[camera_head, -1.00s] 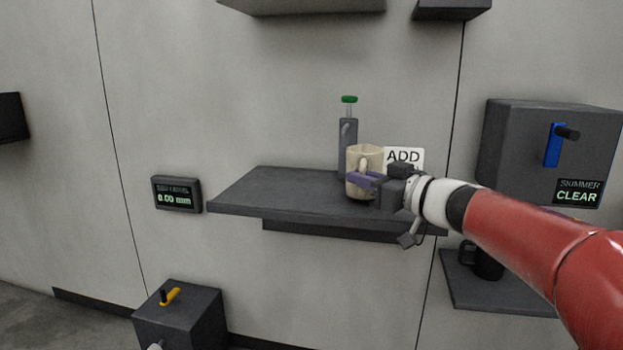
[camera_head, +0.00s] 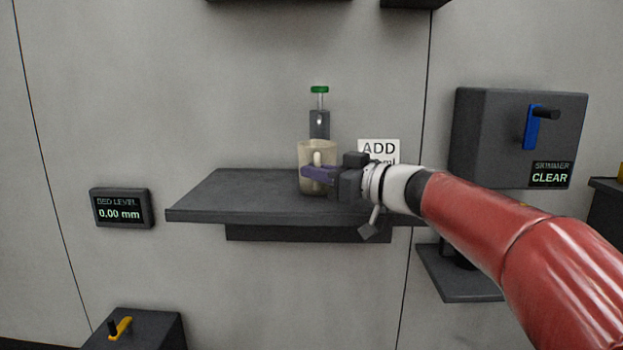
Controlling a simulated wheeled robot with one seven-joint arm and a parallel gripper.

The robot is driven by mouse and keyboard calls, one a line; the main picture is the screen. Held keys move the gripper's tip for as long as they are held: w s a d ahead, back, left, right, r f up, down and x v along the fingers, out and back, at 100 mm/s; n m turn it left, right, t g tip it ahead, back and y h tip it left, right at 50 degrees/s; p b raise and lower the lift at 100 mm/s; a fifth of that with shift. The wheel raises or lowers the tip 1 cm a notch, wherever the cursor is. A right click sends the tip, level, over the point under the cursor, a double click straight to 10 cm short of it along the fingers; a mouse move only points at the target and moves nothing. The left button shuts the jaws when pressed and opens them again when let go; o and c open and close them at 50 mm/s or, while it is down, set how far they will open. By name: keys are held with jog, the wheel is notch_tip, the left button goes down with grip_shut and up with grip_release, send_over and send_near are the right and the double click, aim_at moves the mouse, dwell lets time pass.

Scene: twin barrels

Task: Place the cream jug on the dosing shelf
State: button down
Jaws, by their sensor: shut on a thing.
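The cream jug (camera_head: 317,155) is upright at the dark grey dosing shelf (camera_head: 225,198), over its right half. My gripper (camera_head: 322,174) comes in from the right and is shut on the jug at its handle side. The jug's base looks level with the shelf top, but I cannot tell whether it touches. A grey dispenser with a green cap (camera_head: 319,122) stands behind the jug, partly hidden by it. My arm and gripper hide the shelf's right end.
An "ADD" sign (camera_head: 379,150) is behind my gripper. A "BED LEVEL 0.00 mm" display (camera_head: 122,208) is at left. A skimmer box with a blue lever (camera_head: 531,128) is at right. The shelf's left half is bare. A box with a yellow lever (camera_head: 120,328) is below left.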

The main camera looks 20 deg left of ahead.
jog(key=shift+f, duration=0.1)
jog(key=c, duration=1.5)
grip_release()
jog(key=shift+s+d+r, duration=0.1)
jog(key=shift+d+r, duration=0.1)
jog(key=shift+d, duration=0.15)
jog(key=p+v, duration=0.1)
jog(key=v, duration=1)
jog(key=shift+s+d, duration=0.1)
jog(key=shift+d, duration=0.1)
